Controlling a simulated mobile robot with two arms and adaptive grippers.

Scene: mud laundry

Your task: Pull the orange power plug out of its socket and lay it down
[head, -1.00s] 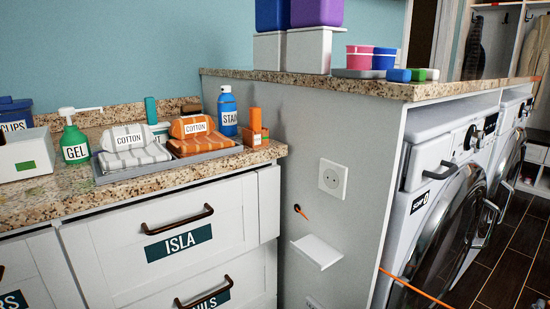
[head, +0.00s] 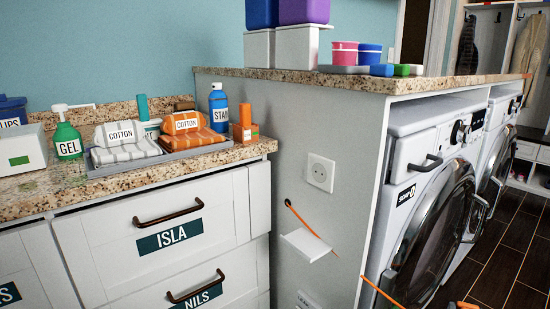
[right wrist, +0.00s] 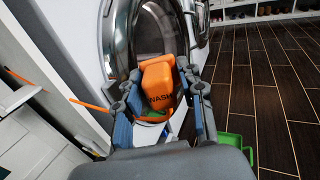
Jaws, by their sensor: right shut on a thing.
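An orange block-shaped body with dark lettering (right wrist: 158,82), which looks like the plug, sits between the fingers of my right gripper (right wrist: 163,108) in the right wrist view. The gripper is shut on it. The orange cord (right wrist: 90,104) runs off to the left there. In the head view the cord (head: 303,221) leaves a hole in the grey side panel, crosses a small white shelf (head: 297,239) and shows again lower right. A bit of orange (head: 466,305) shows at the bottom edge. The upper white wall socket (head: 320,172) is empty. My left gripper is out of view.
A second socket plate (head: 307,301) is low on the panel, cut by the frame edge. Washing machines (head: 433,215) stand to the right. A green object (right wrist: 238,145) lies right of my gripper. The dark tiled floor (right wrist: 265,85) has free room.

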